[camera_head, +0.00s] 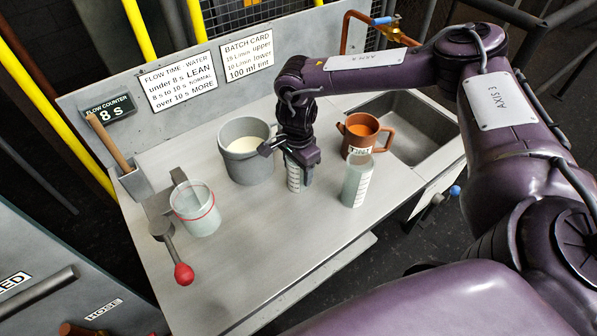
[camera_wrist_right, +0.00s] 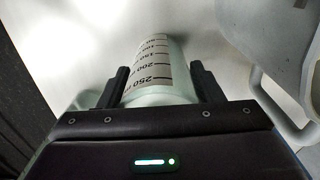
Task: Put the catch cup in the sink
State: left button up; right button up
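My right gripper (camera_head: 297,162) points down at the middle of the counter. Its fingers are on either side of a clear graduated beaker (camera_head: 295,182), close against its walls. In the right wrist view, the beaker's scale (camera_wrist_right: 158,68) faces me between the fingers. I cannot tell whether its base touches the counter. A clear cup with a red ring (camera_head: 198,212) stands at the left beside a red-knobbed lever; it looks like the catch cup, though no label shows this. The sink (camera_head: 424,130) is a recessed basin at the right. My left gripper is not in view.
A second graduated beaker (camera_head: 357,180) and an orange jug (camera_head: 361,133) stand between the gripper and the sink. A grey bucket of white liquid (camera_head: 247,166) stands just left of the gripper. The red-knobbed lever (camera_head: 182,272) overhangs the left front. The front middle counter is clear.

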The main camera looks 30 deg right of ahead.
jog(key=c, duration=0.7)
jog(key=shift+o, duration=0.2)
jog(key=shift+r, duration=0.15)
notch_tip(320, 180, up, 20)
jog(key=p, duration=0.2)
